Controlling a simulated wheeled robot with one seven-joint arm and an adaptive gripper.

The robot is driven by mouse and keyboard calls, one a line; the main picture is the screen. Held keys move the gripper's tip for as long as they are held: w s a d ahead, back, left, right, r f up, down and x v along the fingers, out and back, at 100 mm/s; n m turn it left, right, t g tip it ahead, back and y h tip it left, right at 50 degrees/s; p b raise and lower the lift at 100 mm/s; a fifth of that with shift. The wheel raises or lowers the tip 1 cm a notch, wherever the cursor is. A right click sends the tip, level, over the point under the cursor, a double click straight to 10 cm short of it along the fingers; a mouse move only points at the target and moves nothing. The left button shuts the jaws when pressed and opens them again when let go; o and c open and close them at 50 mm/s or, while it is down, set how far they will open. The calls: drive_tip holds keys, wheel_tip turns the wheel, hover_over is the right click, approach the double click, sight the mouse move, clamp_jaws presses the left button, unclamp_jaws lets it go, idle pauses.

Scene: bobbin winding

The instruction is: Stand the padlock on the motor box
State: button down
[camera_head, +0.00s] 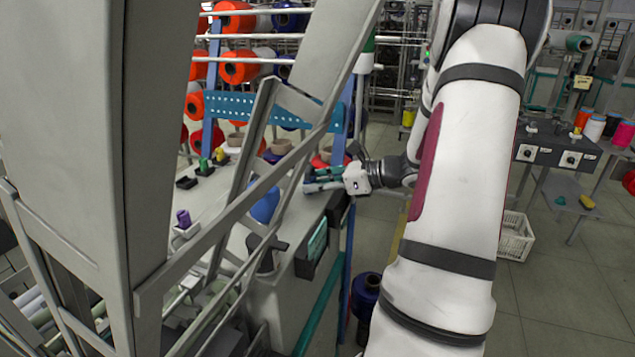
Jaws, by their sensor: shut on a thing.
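My gripper (318,182) is at the end of my white arm, over the far right part of the long grey-white bench. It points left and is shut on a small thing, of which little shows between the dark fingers. A teal-green patch shows there; I take the held thing to be the padlock, but its shape and tilt are too small to make out. I cannot tell for sure which thing is the motor box. A dark grey box with white dials (545,154) stands on the table at the right, well apart from my gripper.
A grey machine frame (225,215) with slanting bars fills the left and hides part of the bench (215,190). Small spools and cups stand on the bench. Racks of orange and blue yarn (238,70) stand behind. A white crate (515,237) is on the otherwise open floor at right.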

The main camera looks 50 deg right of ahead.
drive_tip(key=shift+f, duration=0.4)
drive_tip(key=c, duration=1.1)
unclamp_jaws()
drive_tip(key=shift+r, duration=0.3)
drive_tip(key=p+v, duration=0.1)
drive_tip(key=v, duration=1.1)
drive_tip(key=shift+r, duration=0.3)
